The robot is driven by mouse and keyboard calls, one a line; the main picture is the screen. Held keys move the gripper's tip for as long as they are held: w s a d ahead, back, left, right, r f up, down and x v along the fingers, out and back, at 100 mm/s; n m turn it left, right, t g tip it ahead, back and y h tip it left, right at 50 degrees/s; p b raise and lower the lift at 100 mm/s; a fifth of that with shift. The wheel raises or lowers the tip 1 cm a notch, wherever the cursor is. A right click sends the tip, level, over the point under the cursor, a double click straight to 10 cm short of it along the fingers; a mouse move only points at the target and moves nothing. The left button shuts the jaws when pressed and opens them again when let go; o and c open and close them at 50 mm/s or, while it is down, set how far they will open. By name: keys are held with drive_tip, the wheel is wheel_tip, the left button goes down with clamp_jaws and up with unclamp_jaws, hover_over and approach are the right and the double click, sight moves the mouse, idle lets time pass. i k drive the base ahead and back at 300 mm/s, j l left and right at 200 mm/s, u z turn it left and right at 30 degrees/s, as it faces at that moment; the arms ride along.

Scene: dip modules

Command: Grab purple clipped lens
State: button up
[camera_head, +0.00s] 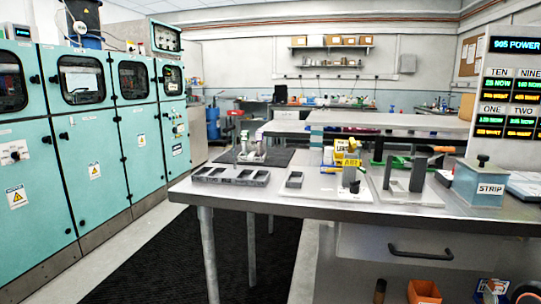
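I cannot make out a purple clipped lens in the head view; the parts on the bench are small at this distance. A metal bench (290,208) stands at the centre right. A dark tray with several square pockets (231,176) lies at its left front, and a smaller dark holder (294,179) lies to the right of it. Grey upright blocks (417,174) stand on a light plate further right. My gripper is not in view.
A yellow block marked AIR (350,166) and a teal box marked STRIP (480,182) stand on the bench. Display panels (510,88) rise at the right. Teal cabinets (85,130) line the left. A dark floor mat (180,255) lies clear between cabinets and bench.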

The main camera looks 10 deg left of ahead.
sight(259, 134)
drive_tip(key=i+j, duration=0.1)
drive_tip(key=j, duration=0.5)
drive_tip(key=i+j, duration=0.1)
drive_tip(key=j, duration=0.5)
drive_tip(key=j+z, duration=0.1)
drive_tip(key=j, duration=0.5)
drive_tip(key=i, duration=0.05)
